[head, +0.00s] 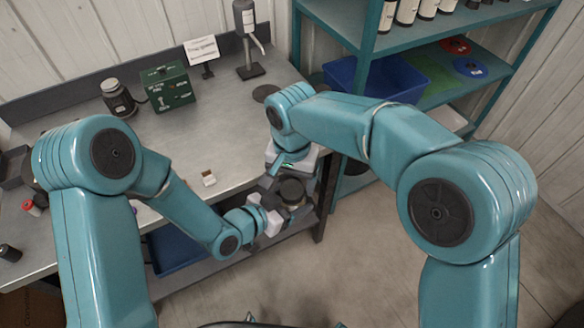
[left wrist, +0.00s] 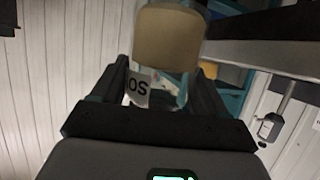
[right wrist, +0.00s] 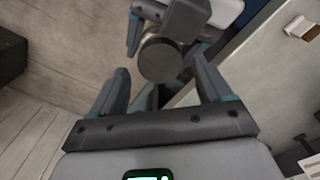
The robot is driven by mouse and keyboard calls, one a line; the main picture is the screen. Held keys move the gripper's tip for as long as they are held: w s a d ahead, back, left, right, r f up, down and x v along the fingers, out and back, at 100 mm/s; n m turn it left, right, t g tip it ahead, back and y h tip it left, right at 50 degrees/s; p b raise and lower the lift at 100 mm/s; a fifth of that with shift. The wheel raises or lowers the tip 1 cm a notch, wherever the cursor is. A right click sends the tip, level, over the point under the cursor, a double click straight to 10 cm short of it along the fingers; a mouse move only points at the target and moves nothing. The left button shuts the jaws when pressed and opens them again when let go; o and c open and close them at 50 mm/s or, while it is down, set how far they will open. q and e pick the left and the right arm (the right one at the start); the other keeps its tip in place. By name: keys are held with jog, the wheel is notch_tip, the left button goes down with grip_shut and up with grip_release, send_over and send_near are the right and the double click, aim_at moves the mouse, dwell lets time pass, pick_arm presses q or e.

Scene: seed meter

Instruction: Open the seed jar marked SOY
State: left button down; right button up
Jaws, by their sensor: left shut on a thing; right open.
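The letters O and S show upside down; the rest of the label is hidden. My left gripper (head: 282,205) is shut around the jar's body and holds it in the air off the bench's front right corner. The lid looks dark in the head view (head: 292,191). My right gripper (right wrist: 158,66) is open, and the round lid lies just beyond its fingertips, roughly between them. I see no contact between the right fingers and the lid.
The metal bench (head: 180,155) is beside the jar. A teal shelf with a blue bin (head: 345,72) stands at the back right.

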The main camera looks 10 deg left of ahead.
jog(key=shift+f, duration=1.05)
jog(key=c, duration=1.1)
jog(key=o, duration=1.2)
notch_tip(320, 180, up, 8)
jog(key=shift+f, duration=0.1)
jog(key=shift+c, duration=0.5)
jog(key=shift+f, duration=3.9)
